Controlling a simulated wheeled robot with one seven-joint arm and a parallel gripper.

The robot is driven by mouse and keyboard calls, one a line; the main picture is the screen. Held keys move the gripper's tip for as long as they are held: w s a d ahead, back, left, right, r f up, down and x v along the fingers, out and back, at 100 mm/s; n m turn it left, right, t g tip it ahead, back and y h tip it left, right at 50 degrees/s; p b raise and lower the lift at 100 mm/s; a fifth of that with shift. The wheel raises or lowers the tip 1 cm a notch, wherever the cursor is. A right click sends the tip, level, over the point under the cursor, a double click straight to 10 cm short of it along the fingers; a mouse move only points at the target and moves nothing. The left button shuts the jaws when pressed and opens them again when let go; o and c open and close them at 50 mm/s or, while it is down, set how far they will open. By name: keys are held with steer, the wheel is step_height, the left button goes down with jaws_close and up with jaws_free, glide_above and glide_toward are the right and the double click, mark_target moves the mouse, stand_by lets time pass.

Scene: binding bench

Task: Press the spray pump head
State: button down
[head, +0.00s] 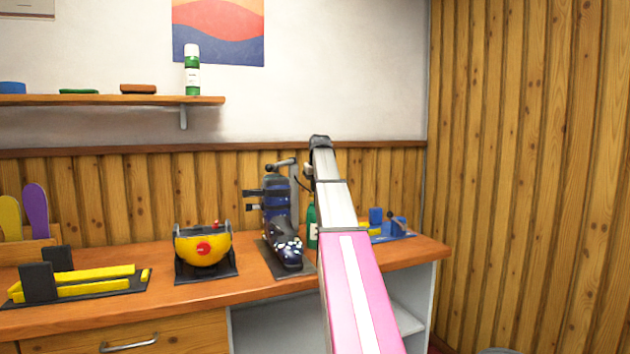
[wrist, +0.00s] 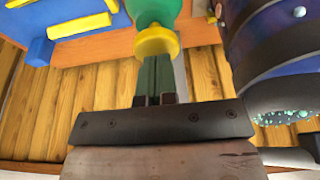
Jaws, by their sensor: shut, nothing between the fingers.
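The spray bottle (head: 312,226) is green with a pale label and stands on the bench beside the boot stand, partly behind my arm in the head view. The wrist view shows its green body (wrist: 153,10) at the top edge, with the yellow pump head (wrist: 157,42) facing my gripper. My gripper (wrist: 156,62) is shut and empty, its dark narrow fingers in line with the pump head. The fingertips are at or very near the yellow part; I cannot tell if they touch. In the head view my fingers are not clearly visible.
A dark ski boot (head: 287,250) on a stand is close to the bottle, and also fills the right of the wrist view (wrist: 285,45). A blue and yellow fixture (head: 388,230) stands on the other side. A yellow device (head: 203,248) sits farther left on the bench (head: 215,290).

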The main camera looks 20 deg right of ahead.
steer(key=shift+f, duration=0.2)
steer(key=shift+f, duration=0.95)
steer(key=shift+r, duration=0.5)
steer(key=w+v, duration=0.1)
steer(key=v, duration=1.2)
steer(key=shift+r, duration=0.2)
